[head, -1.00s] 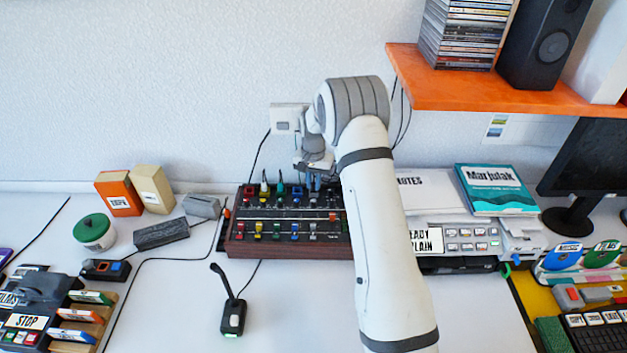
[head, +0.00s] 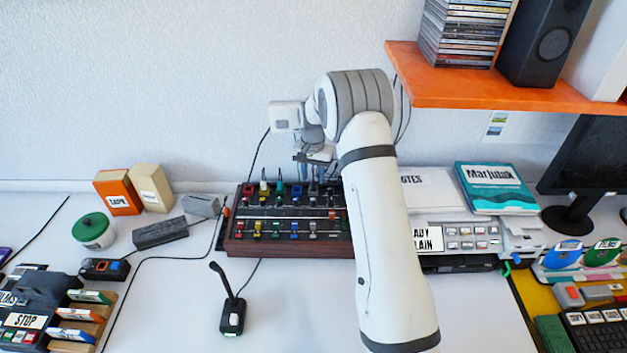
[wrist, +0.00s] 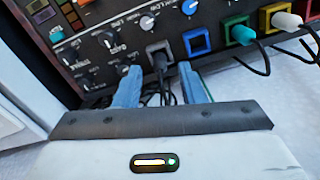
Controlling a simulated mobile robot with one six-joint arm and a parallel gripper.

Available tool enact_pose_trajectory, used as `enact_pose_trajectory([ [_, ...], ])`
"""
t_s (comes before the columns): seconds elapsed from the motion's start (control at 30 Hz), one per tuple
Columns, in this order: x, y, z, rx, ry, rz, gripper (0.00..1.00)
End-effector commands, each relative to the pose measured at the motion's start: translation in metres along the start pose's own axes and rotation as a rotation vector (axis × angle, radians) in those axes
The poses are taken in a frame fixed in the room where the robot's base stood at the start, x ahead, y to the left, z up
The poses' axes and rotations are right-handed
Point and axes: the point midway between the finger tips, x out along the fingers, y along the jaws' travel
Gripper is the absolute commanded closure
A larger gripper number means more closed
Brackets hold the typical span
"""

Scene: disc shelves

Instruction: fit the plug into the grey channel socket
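The grey channel socket (wrist: 158,48) is on the mixer's panel, top centre in the wrist view. A dark plug (wrist: 160,63) sits at it, with its cable hanging down; how deep it sits I cannot tell. My gripper (wrist: 160,69) is open, its two blue fingers apart on either side of the plug and cable, with gaps showing. In the head view my gripper (head: 319,172) is above the mixer's back edge, and my arm hides the mixer's right part.
The mixer (head: 290,245) stands against the wall side. An empty blue socket (wrist: 197,41) is beside the grey one; a green plug (wrist: 242,34) and a white plug (wrist: 287,20) follow. A microphone (head: 232,315) stands in front. An orange shelf (head: 480,92) overhangs at right.

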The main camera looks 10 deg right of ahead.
Motion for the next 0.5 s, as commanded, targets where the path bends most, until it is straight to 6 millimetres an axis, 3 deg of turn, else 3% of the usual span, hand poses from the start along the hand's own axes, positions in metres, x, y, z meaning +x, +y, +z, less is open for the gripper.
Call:
enact_pose_trajectory([
  [0.3, -0.068, -0.001, 0.0, -0.001, 0.004, -0.002, 0.63],
  [0.5, -0.091, -0.001, 0.0, -0.001, 0.002, -0.001, 0.63],
])
